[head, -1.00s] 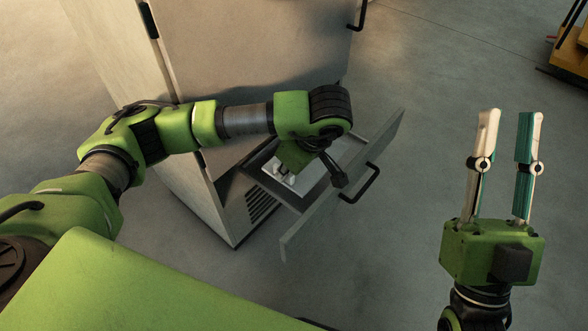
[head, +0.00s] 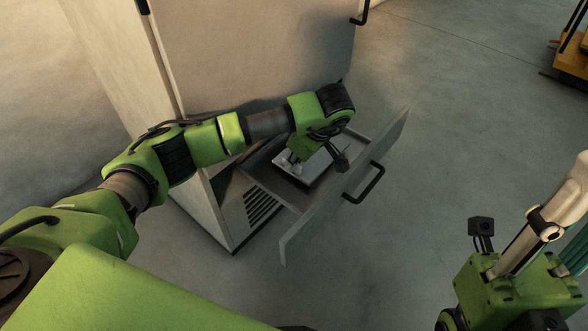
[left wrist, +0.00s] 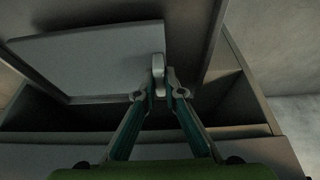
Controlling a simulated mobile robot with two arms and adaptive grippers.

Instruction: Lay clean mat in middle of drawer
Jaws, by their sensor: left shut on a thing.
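The pale, flat mat (head: 316,164) is in the open drawer (head: 290,241) in the head view. In the left wrist view the mat (left wrist: 85,60) is a light grey rectangle, lying slightly askew in the drawer (left wrist: 60,116). My left gripper (head: 292,161) reaches down into the drawer, partly hidden by its own wrist. In the left wrist view its fingertips (left wrist: 164,72) are close together, shut on the mat's right edge.
The drawer's black handle (head: 364,184) sticks out from its front. The drawer belongs to a tall grey cabinet (head: 255,60) behind my left arm. The concrete floor (head: 420,150) is clear between the drawer and my right gripper. A yellow machine (head: 574,45) stands far right.

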